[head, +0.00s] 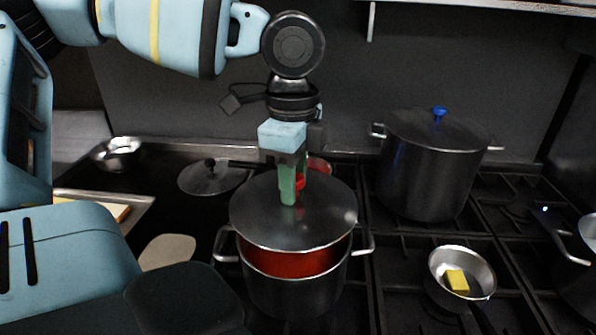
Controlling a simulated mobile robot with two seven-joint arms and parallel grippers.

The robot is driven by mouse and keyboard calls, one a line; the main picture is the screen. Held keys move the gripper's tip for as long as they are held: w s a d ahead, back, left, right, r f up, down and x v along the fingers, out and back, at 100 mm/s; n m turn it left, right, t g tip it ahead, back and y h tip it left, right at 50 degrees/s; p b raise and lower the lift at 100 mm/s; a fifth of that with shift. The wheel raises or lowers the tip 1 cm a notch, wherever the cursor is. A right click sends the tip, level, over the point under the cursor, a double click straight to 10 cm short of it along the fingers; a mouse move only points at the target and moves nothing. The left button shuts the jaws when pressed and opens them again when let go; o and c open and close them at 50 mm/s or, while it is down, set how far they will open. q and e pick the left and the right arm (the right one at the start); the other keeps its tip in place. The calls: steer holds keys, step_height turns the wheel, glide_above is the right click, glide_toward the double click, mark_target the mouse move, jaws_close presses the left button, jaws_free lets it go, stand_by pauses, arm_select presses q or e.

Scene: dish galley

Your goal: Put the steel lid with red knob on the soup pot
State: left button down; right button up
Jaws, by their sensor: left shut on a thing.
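The steel lid (255,215) with its red knob (300,181) is in the middle of the head view. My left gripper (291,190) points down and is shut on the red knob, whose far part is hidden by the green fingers. The soup pot (290,297) stands on the stove right below, with a handle on each side. The lid covers the back of the pot's opening in this view. Red soup (290,262) shows in front of the lid's near edge, so the lid is not level on the rim there. My right gripper is not in view.
A tall pot (430,180) with a blue-knobbed lid stands at back right. A small pan (462,262) with a yellow block is at front right. A lid with a black knob (213,178) lies left behind the soup pot. Another pot (578,250) is at the right edge.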

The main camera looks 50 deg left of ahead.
arm_select(q)
step_height(320, 180, down, 3)
steer(key=shift+r+b, duration=0.2)
steer(key=shift+b, duration=0.5)
steer(key=shift+f, duration=0.95)
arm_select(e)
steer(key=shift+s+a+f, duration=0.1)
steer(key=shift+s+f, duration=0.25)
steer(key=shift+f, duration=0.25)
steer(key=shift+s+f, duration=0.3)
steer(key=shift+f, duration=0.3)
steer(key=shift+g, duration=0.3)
arm_select(q)
steer(key=shift+f+p, duration=0.1)
steer(key=shift+p, duration=0.2)
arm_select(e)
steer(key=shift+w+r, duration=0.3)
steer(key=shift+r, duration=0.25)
arm_select(q)
steer(key=shift+f, duration=0.5)
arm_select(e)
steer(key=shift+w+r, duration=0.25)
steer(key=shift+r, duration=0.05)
arm_select(q)
steer(key=c, duration=0.5)
jaws_free()
